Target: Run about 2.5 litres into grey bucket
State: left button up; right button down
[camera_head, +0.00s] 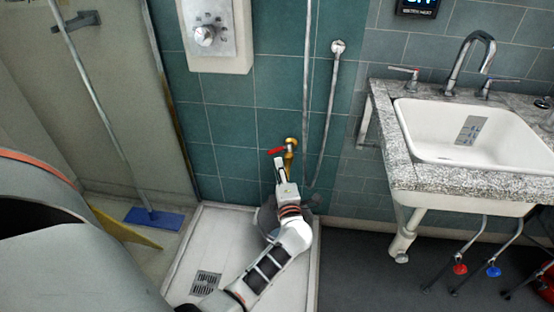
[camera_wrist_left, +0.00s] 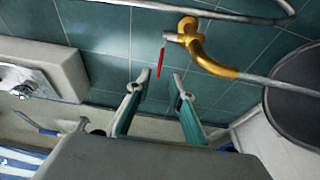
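The brass tap (camera_head: 291,146) with a red lever (camera_head: 275,151) is on the teal tiled wall. The tap (camera_wrist_left: 205,57) and its lever (camera_wrist_left: 160,60) also show in the left wrist view. A pale grey streak (camera_wrist_left: 275,82), looking like running water, goes from its spout into the dark grey bucket (camera_wrist_left: 294,108). In the head view the bucket (camera_head: 267,217) stands below the tap, largely hidden by my arm; its water level is not visible. My left gripper (camera_head: 281,164) is open just below the lever. Its fingertips (camera_wrist_left: 162,77) are apart, with the lever's end near the gap between them.
A white shower tray (camera_head: 210,245) with a drain grate is under the bucket. A hose hangs on the wall right of the tap. A white sink (camera_head: 480,135) in a granite counter is at right. A blue-headed squeegee (camera_head: 153,217) leans at left.

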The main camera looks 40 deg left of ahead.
pick_arm(q)
jog(key=shift+v, duration=2.1)
dwell(5.9)
